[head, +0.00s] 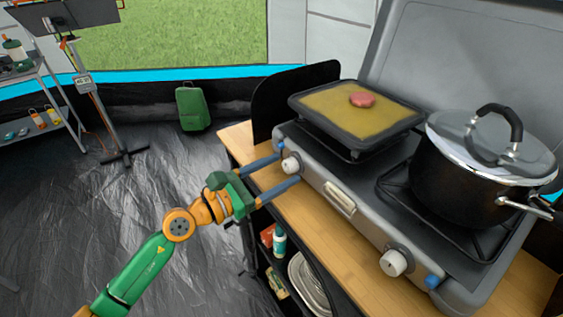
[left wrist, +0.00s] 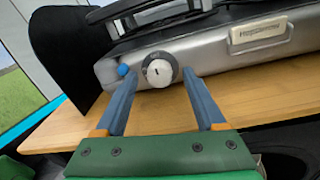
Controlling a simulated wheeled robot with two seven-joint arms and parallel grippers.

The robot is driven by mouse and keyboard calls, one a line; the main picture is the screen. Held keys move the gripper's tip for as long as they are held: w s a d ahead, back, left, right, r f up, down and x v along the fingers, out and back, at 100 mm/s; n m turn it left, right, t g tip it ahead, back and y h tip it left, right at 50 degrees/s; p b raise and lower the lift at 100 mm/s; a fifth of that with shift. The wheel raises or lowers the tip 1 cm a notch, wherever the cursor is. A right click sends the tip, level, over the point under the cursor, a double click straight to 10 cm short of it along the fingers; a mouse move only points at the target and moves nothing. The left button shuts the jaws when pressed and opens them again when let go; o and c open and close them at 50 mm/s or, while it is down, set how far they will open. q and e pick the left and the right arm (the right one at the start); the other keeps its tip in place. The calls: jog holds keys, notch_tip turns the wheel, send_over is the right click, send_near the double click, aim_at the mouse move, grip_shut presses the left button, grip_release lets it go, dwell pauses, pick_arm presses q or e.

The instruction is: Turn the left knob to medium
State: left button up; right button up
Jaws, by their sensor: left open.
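The left knob (head: 291,165) is a white round dial on the front of the grey camping stove (head: 318,183). It also shows in the left wrist view (left wrist: 160,70), with a dark ring around it and a small dark mark on its face. My left gripper (head: 288,168) is open, its two blue fingers pointing at the stove front. In the left wrist view the left gripper (left wrist: 157,75) has its fingers on either side of the knob, with gaps on both sides. Whether the fingertips reach the knob's depth is hard to tell. My right gripper is not in view.
A second white knob (head: 393,262) is at the stove's right end. A square pan (head: 330,125) with yellow contents and a pink patty sits on the left burner; a black lidded pot (head: 450,190) sits on the right one. A blue button (left wrist: 123,70) lies close left of the knob.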

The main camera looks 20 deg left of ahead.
pick_arm(q)
jog(key=shift+w+d+f, duration=0.1)
jog(key=shift+w+d, duration=0.1)
jog(key=shift+w, duration=0.25)
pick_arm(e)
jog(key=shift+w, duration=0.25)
pick_arm(q)
jog(key=shift+s, duration=0.15)
jog(key=shift+c, duration=0.3)
grip_shut()
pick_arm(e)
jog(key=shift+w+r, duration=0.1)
